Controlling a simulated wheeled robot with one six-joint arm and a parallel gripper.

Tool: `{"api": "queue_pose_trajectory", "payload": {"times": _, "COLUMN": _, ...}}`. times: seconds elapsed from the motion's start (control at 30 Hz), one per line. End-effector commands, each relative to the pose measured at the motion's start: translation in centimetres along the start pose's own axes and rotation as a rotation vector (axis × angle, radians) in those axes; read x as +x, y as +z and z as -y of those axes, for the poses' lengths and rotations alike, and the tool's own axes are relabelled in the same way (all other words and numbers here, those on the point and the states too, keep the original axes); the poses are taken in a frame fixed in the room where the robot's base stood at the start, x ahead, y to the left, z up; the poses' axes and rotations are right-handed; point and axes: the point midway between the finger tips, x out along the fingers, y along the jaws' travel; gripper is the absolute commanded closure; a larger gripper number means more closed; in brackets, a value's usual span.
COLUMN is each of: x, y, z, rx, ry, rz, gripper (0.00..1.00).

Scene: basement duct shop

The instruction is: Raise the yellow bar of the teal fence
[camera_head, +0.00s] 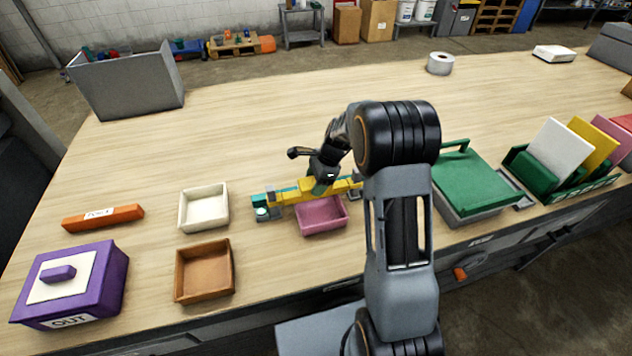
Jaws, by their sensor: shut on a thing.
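The teal fence (262,213) stands on the workbench near its middle, partly hidden behind my arm. Its yellow bar (290,196) lies low and nearly level along the fence, running from the left end towards my arm. My gripper (323,188) is at the bar from above, shut on it. The fingertips are small and partly hidden by the wrist, so the exact grip on the bar is hard to see. The right end of the fence is hidden behind my arm.
A pink tray (322,228) sits just in front of the bar. A cream tray (204,228) and a brown tray (205,290) are to the left. A green-lidded box (472,178) and a green rack (570,195) with panels stand right.

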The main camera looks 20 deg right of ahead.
Motion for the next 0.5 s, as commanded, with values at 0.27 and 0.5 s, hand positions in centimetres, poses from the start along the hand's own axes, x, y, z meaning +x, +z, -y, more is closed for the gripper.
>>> {"api": "queue_pose_trajectory", "payload": {"times": 0.27, "x": -0.3, "y": 0.1, "z": 0.0, "rx": 0.0, "ry": 0.0, "rz": 0.0, "gripper": 0.85}}
{"api": "queue_pose_trajectory", "payload": {"times": 0.5, "x": -3.7, "y": 1.5, "z": 0.1, "rx": 0.0, "ry": -0.002, "rz": 0.0, "gripper": 0.85}}
